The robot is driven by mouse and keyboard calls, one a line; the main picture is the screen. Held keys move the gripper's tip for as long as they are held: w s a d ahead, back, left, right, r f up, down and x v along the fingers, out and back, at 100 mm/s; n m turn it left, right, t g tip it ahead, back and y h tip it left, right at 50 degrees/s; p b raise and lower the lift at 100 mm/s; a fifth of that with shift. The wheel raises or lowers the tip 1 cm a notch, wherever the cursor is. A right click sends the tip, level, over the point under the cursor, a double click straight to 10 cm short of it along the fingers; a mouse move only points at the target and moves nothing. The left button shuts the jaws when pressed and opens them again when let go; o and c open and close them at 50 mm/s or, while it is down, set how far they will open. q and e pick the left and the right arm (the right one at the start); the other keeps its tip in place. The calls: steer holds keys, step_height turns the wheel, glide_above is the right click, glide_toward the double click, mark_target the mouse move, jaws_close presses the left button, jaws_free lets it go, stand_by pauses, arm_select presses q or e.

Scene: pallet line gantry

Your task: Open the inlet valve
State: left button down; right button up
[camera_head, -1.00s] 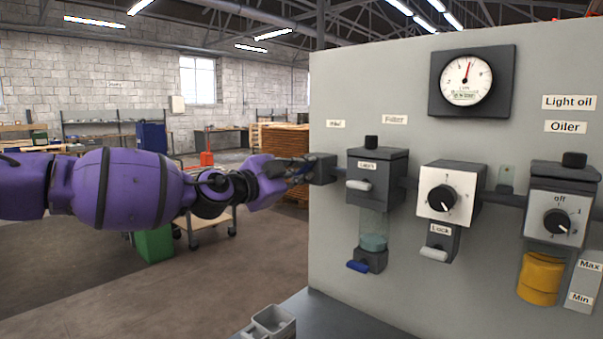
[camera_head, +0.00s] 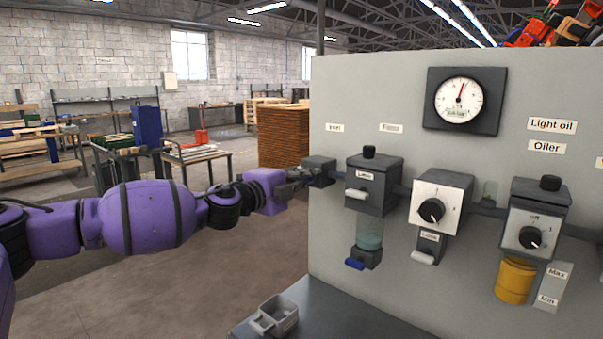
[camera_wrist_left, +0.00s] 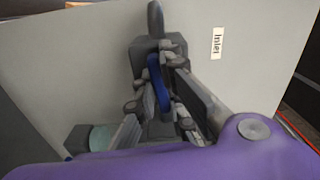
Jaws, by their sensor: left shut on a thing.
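The inlet valve body (camera_head: 319,170) is a dark grey block at the left edge of the grey panel, below the small "Inlet" label (camera_head: 334,128). In the left wrist view the valve block (camera_wrist_left: 146,58) carries a blue lever (camera_wrist_left: 158,86). My left gripper (camera_head: 296,180) reaches the valve from the left. In the left wrist view its fingers (camera_wrist_left: 160,100) are closed around the blue lever, one on each side. The head view hides the lever behind the fingers. My right gripper is in neither view.
Right of the valve on the panel (camera_head: 400,270) sit the filter (camera_head: 373,185), a regulator with a black knob (camera_head: 440,200) and an oiler (camera_head: 541,215). A gauge (camera_head: 460,100) hangs above. A small grey tray (camera_head: 275,318) stands on the ledge below.

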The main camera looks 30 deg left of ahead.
arm_select(q)
steer(key=shift+r+m, duration=0.15)
steer(key=shift+m, duration=0.35)
steer(key=c, duration=1.8)
jaws_free()
steer(key=s, duration=0.8)
steer(key=s+a, duration=0.1)
steer(key=s, duration=0.3)
steer(key=shift+a, duration=0.1)
steer(key=shift+m, duration=0.3)
